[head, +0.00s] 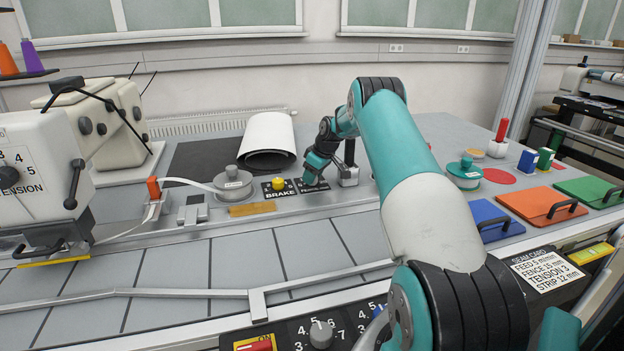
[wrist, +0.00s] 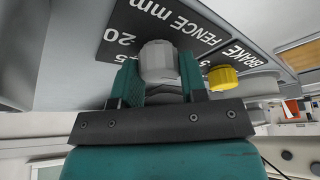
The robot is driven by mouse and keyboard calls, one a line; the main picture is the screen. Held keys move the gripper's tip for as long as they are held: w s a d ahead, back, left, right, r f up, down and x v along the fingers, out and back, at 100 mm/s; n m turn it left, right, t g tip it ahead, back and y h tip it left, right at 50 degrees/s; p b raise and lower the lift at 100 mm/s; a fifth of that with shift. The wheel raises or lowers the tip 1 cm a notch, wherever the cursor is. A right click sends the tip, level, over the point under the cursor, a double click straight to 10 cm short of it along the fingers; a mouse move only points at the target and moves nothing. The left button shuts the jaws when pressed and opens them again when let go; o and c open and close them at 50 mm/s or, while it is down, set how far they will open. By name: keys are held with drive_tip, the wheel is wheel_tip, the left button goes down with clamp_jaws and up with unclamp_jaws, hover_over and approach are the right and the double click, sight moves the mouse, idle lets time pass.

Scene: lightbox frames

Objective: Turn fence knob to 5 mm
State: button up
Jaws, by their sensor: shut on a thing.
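The grey fence knob (wrist: 158,62) sits on a black dial plate (wrist: 122,30) lettered "FENCE mm" in the wrist view. A "20" and a partly hidden number ending in 5 show beside it; the knob's pointer cannot be made out. My gripper (wrist: 160,78) is shut on the knob, one teal finger on each side. In the head view my gripper (head: 313,179) is over the fence plate at the back of the bench and hides the knob there.
A yellow brake knob (head: 278,183) is close on the left of my gripper. A grey weight (head: 232,180) is further left. The seam card (head: 545,267) lies at right, its fence line appearing to read 15 mm.

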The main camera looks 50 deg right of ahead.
drive_tip(key=shift+w+r, duration=0.1)
idle(0.3)
drive_tip(key=o, duration=0.9)
drive_tip(key=b+v, duration=0.2)
drive_tip(key=v, duration=1.5)
drive_tip(key=shift+r, duration=0.15)
drive_tip(key=shift+d, duration=0.1)
